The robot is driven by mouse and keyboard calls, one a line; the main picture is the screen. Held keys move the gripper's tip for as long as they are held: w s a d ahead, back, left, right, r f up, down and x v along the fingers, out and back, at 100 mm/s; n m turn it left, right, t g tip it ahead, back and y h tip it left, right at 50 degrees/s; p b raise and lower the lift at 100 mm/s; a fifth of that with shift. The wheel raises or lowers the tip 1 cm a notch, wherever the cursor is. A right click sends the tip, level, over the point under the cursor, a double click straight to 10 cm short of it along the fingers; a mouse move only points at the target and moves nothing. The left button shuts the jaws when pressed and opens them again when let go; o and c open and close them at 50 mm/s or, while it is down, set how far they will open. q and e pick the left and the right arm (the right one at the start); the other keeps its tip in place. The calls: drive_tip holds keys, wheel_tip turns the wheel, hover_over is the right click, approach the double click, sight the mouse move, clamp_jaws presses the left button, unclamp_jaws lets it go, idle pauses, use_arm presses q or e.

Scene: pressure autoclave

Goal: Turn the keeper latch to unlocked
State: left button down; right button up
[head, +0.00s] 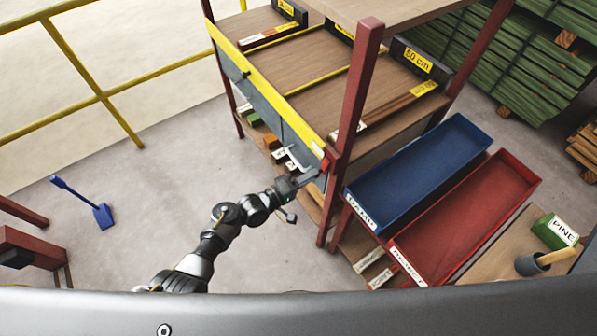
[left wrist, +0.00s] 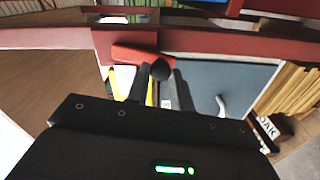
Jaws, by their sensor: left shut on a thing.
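The keeper latch (head: 325,164) is a small red lever on the dark red post, at the end of the rack's yellow front edge. In the left wrist view the red lever (left wrist: 135,53) lies roughly crosswise, slightly tilted, with a round black knob (left wrist: 160,70) at its right end. My left gripper (head: 314,175) reaches up to the latch from the lower left. In the left wrist view its two dark fingers (left wrist: 160,88) stand on either side of the knob and are shut on the latch. The finger contact is partly hidden. My right gripper is not in view.
A grey hinged panel (head: 262,95) hangs below the yellow edge, close to the gripper. The red post (head: 352,105) stands beside the latch. A blue tray (head: 420,170) and a red tray (head: 465,215) are to the right. The floor at left is open, with a blue shovel (head: 102,215).

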use_arm(q)
drive_tip(key=shift+s+d+n+p, duration=0.3)
drive_tip(key=shift+s+n, duration=0.15)
drive_tip(key=shift+n, duration=0.65)
drive_tip(key=c, duration=1.2)
unclamp_jaws()
drive_tip(key=shift+c, duration=0.2)
drive_tip(key=v, duration=1.1)
drive_tip(key=shift+b, duration=0.35)
drive_tip(key=shift+f, duration=0.15)
